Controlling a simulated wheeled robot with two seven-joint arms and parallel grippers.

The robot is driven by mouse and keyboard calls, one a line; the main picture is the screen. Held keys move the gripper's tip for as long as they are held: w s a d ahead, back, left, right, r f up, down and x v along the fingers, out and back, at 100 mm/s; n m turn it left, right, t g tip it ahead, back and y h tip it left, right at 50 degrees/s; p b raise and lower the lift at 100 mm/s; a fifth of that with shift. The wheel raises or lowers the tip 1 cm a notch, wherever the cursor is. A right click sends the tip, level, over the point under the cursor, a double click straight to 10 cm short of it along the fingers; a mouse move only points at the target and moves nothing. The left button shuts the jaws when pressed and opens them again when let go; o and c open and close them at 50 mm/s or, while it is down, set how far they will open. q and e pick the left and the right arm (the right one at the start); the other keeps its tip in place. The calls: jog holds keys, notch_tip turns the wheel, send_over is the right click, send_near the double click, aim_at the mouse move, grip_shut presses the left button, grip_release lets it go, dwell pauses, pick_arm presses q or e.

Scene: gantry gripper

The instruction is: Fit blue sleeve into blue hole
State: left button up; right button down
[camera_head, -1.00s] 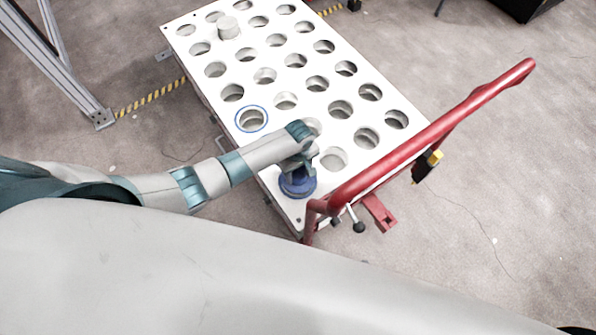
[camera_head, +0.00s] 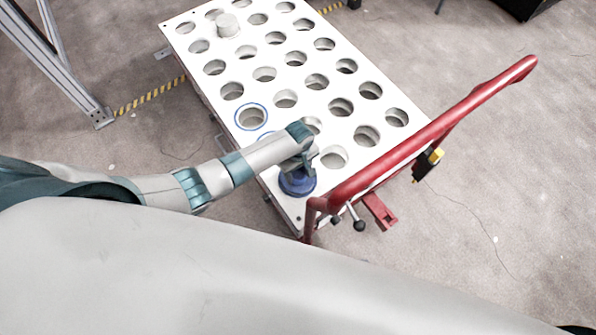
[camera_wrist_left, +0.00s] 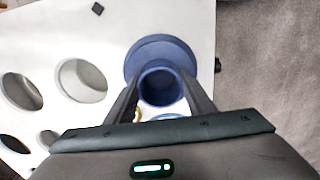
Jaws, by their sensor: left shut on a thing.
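The blue sleeve (camera_head: 297,184) is at the near end of the white perforated cart top, with its wide flange facing down. It also shows in the left wrist view (camera_wrist_left: 160,84) as a round blue flange with a narrower hollow neck. My left gripper (camera_head: 298,167) is shut on the neck, one finger on each side. Whether the sleeve touches the surface below cannot be told. The blue-ringed hole (camera_head: 251,117) is open and empty, up and to the left of the gripper. My right gripper is not in view.
The white cart top (camera_head: 232,117) has rows of open holes. A white cylinder (camera_head: 227,26) stands at its far left. A red handlebar (camera_head: 430,135) rises along the near right side, close to my left gripper.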

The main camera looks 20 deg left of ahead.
pick_arm(q)
jog(key=shift+f+b, duration=0.35)
jog(key=shift+f, duration=0.35)
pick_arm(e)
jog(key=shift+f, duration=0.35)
pick_arm(q)
jog(key=o, duration=1.3)
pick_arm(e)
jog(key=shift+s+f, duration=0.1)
pick_arm(q)
jog(key=shift+r, duration=0.3)
notch_tip(320, 180, up, 8)
jog(key=p, duration=0.1)
notch_tip(320, 180, up, 8)
send_over(298, 177)
jog(key=shift+s+r+p, duration=0.1)
jog(key=shift+r+p, duration=0.25)
jog(key=shift+r, duration=0.05)
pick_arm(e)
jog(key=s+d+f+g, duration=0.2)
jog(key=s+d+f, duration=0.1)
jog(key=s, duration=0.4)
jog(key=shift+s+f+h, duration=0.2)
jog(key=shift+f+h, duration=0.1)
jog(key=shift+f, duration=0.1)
